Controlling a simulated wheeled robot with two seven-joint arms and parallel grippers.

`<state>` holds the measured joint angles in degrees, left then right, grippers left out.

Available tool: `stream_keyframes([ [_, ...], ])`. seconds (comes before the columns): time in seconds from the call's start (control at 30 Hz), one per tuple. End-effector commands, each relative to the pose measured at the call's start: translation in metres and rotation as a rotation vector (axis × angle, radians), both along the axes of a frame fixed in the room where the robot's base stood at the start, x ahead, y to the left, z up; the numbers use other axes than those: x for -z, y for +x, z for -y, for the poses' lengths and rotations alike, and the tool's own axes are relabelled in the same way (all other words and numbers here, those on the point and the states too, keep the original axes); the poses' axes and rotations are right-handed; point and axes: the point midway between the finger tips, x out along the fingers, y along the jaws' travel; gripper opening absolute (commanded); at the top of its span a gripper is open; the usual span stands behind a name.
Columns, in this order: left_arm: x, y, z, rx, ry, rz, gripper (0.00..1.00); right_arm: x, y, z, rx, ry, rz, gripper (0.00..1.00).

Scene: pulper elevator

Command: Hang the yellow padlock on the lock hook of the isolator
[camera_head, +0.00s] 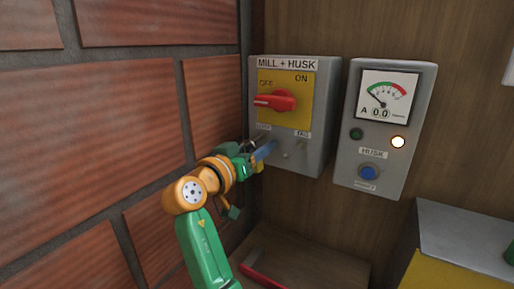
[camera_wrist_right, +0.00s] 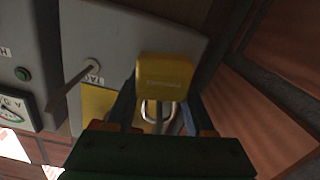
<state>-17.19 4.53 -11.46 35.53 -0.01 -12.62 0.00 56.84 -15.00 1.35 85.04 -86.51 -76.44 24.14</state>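The grey isolator box (camera_head: 318,95), labelled MILL + HUSK, has a red handle (camera_head: 275,101) turned to OFF. My right gripper (camera_head: 264,150) is at its lower left, under the LOCK label. In the right wrist view, the yellow padlock (camera_wrist_right: 165,74) sits between the two fingers of that gripper (camera_wrist_right: 158,100), which looks shut on it. Its shackle (camera_wrist_right: 158,112) shows in front of the yellow plate. The gripper hides the padlock and lock hook in the head view; I cannot tell whether the shackle is around the hook. My left gripper is not in view.
The tag peg (camera_wrist_right: 80,80) sticks out beside the padlock. A meter box (camera_head: 386,125) with lamps and a blue button hangs to the right. A brick wall (camera_head: 100,110) is close on the left. A red object (camera_head: 262,277) lies low in front.

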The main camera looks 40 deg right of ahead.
Motion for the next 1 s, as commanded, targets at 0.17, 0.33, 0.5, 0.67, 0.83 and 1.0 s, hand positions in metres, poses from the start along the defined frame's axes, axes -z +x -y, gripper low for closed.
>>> stream_keyframes([
  [0.17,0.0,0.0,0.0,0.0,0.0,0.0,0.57,0.0,0.0,0.0,0.0,0.0,0.0,0.87],
  [0.33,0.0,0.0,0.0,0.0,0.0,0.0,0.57,0.0,0.0,0.0,0.0,0.0,0.0,0.87],
  [0.5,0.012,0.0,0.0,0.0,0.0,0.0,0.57,0.005,-0.005,-0.014,-0.003,0.001,0.002,0.87],
  [0.67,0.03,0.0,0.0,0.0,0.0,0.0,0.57,0.005,-0.019,-0.046,-0.004,0.001,0.003,0.87],
  [0.83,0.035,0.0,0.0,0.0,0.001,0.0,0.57,0.001,-0.027,-0.065,-0.001,0.0,0.001,0.87],
  [1.0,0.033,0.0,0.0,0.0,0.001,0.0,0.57,-0.001,-0.028,-0.066,0.0,0.0,0.0,0.87],
])
